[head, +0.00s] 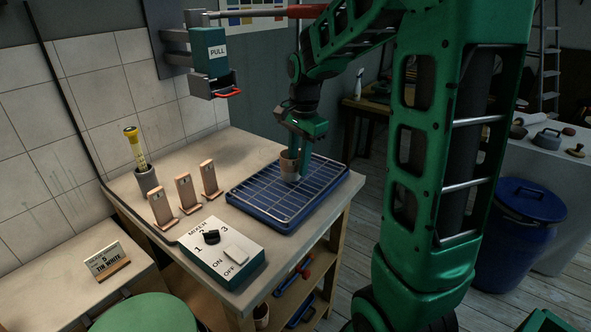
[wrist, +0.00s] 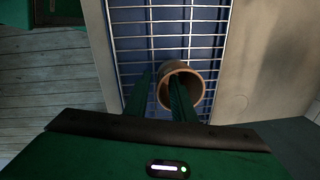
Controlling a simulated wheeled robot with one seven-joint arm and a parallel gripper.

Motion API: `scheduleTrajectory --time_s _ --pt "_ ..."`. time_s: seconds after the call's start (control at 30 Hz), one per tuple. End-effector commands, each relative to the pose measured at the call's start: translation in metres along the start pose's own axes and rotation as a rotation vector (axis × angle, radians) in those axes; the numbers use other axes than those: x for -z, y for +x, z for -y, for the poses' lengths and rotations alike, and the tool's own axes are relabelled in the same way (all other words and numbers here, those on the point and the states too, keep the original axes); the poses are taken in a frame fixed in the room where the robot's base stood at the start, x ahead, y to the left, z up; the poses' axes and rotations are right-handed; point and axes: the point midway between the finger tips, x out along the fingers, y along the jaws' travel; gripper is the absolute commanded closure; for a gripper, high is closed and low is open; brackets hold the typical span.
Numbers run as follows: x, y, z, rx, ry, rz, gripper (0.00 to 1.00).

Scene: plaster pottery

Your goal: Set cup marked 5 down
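A small cup (head: 288,167) with a tan rim stands upright on the wire rack of the blue tray (head: 245,206). No number can be read on it. My gripper (head: 293,150) reaches down over it from above. In the wrist view, the cup (wrist: 190,75) shows its open mouth, and my gripper (wrist: 162,78) straddles the near-left part of its wall. One finger is outside the cup and the other is in its mouth. The fingers stand apart, with a gap visible around the wall. The lower ends of the fingers are partly hidden.
Several upright wooden stands (head: 186,192) line the bench left of the tray. A control box (head: 222,252) is in front, and a grey pot with a yellow tool (head: 146,180) is behind. A "PULL" dispenser (head: 211,52) hangs above. Much of the rack is clear.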

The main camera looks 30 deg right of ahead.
Motion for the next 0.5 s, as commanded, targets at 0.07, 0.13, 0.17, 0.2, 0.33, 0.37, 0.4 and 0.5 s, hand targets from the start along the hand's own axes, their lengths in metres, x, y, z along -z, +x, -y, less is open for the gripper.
scheduleTrajectory --time_s 0.07,0.13,0.17,0.2,0.33,0.37,0.4,0.5 --pt "0.0 -0.015 0.001 0.004 0.0 -0.002 0.77" --pt "0.0 -0.026 0.001 0.004 0.0 -0.001 0.77" --pt "0.0 -0.03 0.001 0.003 -0.001 -0.001 0.77" --pt "0.0 -0.035 0.001 0.003 -0.001 -0.001 0.77" --pt "0.0 -0.047 0.001 0.001 -0.001 0.0 0.77" --pt "0.0 -0.049 0.001 0.001 -0.001 0.0 0.77" --pt "0.0 -0.051 0.0 0.001 -0.001 0.0 0.77" --pt "-0.001 -0.053 -0.001 0.0 -0.004 0.0 0.77"
